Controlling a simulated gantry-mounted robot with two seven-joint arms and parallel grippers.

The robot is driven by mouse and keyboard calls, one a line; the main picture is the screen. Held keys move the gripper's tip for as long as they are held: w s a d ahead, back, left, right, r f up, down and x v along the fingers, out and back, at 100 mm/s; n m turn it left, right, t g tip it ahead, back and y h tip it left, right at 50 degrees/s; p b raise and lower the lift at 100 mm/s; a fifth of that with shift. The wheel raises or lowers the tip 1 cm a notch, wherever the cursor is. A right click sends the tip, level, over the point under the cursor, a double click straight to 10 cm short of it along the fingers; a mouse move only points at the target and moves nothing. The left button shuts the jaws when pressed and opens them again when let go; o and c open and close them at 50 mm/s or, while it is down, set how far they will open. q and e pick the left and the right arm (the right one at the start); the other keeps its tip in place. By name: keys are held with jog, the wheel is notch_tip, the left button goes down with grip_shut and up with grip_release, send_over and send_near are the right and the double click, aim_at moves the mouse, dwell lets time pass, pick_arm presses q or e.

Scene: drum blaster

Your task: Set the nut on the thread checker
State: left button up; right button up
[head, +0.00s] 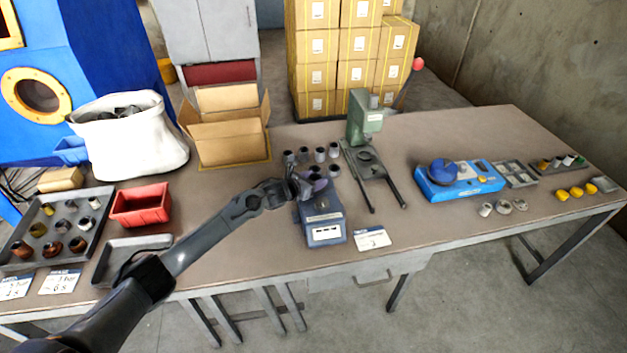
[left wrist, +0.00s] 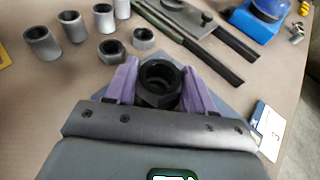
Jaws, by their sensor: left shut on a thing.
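My left gripper (head: 306,186) is shut on a dark nut, its arm coming in from the lower left. In the left wrist view the nut (left wrist: 159,84) sits between the two purple fingers of the gripper (left wrist: 160,90), its round bore facing up. The thread checker (head: 324,222), a blue-grey block with a white label on its front, stands on the table under the gripper. I cannot tell whether the nut touches the checker. My right gripper is in neither view.
Several grey sleeves (left wrist: 74,27) and two loose dark nuts (left wrist: 111,51) stand behind the checker. A green press (head: 362,115) with two dark rails is to its right, and a white card (head: 372,238) lies close by. A blue device (head: 450,180) stands farther right.

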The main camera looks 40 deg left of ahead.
pick_arm(q)
jog(key=shift+f+b, duration=0.3)
jog(key=shift+r+p, duration=0.4)
jog(key=shift+r, duration=0.15)
jog(key=shift+r, duration=0.3)
dwell(0.9)
jog(key=shift+f, duration=0.3)
dwell(0.3)
jog(key=shift+f+b, duration=0.5)
jog(key=shift+b, duration=0.1)
jog(key=shift+r, duration=0.25)
